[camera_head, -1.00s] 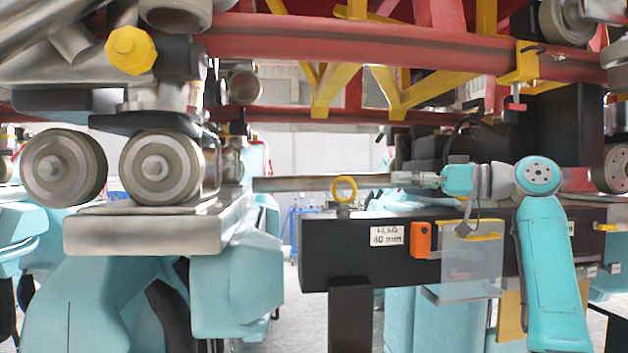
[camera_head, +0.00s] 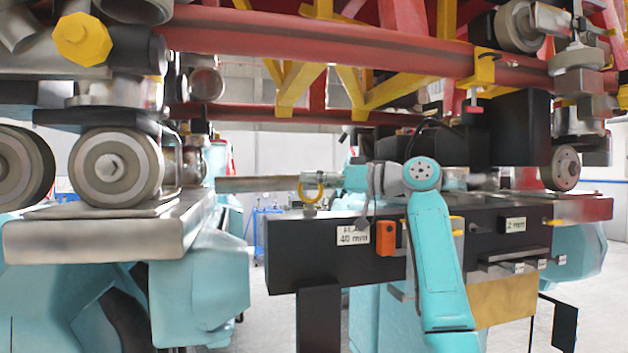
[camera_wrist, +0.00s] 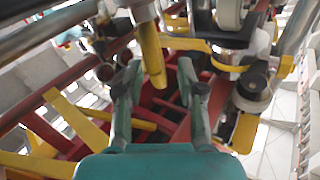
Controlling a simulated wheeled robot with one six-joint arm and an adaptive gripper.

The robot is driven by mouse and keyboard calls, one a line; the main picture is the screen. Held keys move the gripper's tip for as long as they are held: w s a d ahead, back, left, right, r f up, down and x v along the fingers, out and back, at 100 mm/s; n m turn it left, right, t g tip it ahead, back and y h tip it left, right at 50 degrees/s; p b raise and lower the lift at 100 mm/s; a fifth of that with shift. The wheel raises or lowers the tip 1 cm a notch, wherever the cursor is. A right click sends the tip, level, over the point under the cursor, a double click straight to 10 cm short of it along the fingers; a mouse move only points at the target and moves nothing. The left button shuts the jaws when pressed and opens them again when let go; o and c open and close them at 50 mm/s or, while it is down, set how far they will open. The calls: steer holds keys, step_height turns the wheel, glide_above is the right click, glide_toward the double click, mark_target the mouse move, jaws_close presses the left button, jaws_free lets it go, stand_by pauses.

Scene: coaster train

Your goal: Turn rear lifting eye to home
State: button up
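The rear lifting eye is a yellow ring (camera_head: 312,187) on a short grey base, standing on the left end of the black beam. Its open face is toward the head camera. In the wrist view, a yellow upright piece with a rounded end, apparently this eye edge-on (camera_wrist: 151,52), shows between the fingers. My gripper (camera_head: 311,180) reaches it from the right, with its fingertips at the upper part of the ring. In the wrist view my gripper (camera_wrist: 160,85) has its two fingers apart, one either side of the yellow piece, with gaps. The far finger is largely hidden in the head view.
The black beam (camera_head: 285,250) carries a 40 mm label (camera_head: 353,235) and an orange block (camera_head: 386,238). Red rails and yellow braces (camera_head: 292,85) hang close above my arm. Large wheels (camera_head: 115,168) stand on a metal plate (camera_head: 95,243) at left.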

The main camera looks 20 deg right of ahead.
steer(key=shift+w+a, duration=0.1)
steer(key=shift+a, duration=0.05)
jaws_close()
steer(key=shift+m+t+h, duration=0.4)
steer(key=shift+t, duration=0.1)
stand_by(0.4)
